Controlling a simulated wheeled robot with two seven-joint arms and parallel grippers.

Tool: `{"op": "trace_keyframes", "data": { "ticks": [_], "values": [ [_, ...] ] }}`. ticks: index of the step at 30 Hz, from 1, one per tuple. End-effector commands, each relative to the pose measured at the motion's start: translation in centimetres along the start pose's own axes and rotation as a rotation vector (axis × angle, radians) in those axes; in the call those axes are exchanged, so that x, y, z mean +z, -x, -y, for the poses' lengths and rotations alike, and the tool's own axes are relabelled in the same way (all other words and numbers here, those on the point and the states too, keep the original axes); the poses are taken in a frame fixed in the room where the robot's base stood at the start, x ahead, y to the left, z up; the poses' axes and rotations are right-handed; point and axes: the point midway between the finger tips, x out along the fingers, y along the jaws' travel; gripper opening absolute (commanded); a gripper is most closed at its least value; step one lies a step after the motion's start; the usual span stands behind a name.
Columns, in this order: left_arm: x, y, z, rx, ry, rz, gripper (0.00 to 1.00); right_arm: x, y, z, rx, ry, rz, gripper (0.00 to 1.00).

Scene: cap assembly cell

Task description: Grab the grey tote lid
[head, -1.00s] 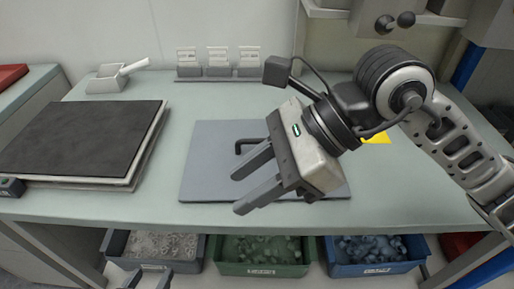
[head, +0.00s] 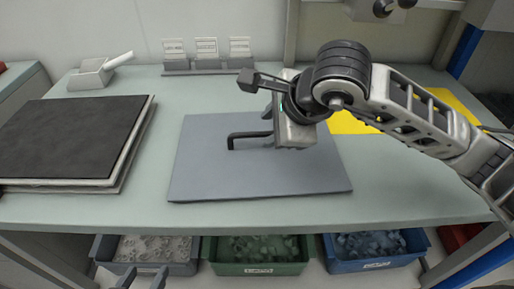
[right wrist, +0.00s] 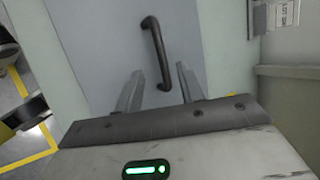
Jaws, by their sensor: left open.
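The grey tote lid (head: 215,178) lies flat on the bench, with a dark bar handle (head: 246,136) on top. In the right wrist view, the lid (right wrist: 100,35) fills the middle and the handle (right wrist: 157,52) lies just ahead of my right fingertips. My right gripper (right wrist: 160,69) is open and empty, its two fingers spread apart. In the head view, the right gripper (head: 270,110) hangs over the lid, beside the handle's right end, and its fingers are partly hidden. My left gripper (head: 142,276) is open and empty at the bottom edge, below the bench front.
A black-topped board stack (head: 65,140) lies at the left of the bench. A white scoop tray (head: 92,77) and a row of labelled holders (head: 206,65) stand at the back. A yellow sheet (head: 350,123) lies behind the right arm. Grey, green and blue bins (head: 260,253) sit below the bench.

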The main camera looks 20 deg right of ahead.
Motion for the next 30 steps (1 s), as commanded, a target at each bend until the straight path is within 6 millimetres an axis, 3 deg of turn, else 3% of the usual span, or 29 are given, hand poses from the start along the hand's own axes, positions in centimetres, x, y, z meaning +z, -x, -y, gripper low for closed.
{"op": "trace_keyframes", "data": {
  "ticks": [11, 20, 24, 30],
  "values": [
    [0.0, -0.3, 0.1, 0.000, -0.002, -0.005, 0.48, 0.1, -4.8, 0.2, 0.004, -0.002, 0.000, 0.38],
    [0.0, -0.3, 0.1, 0.000, 0.000, -0.003, 0.48, 0.2, -5.2, 0.2, 0.002, 0.000, 0.001, 0.38],
    [0.1, -0.2, 0.1, 0.000, 0.000, -0.001, 0.48, 0.1, -5.2, 0.3, 0.002, 0.000, 0.001, 0.00],
    [0.1, -0.2, 0.1, -0.001, 0.003, 0.001, 0.48, 0.2, -5.1, 0.3, 0.000, -0.001, 0.002, 0.00]
  ]
}}
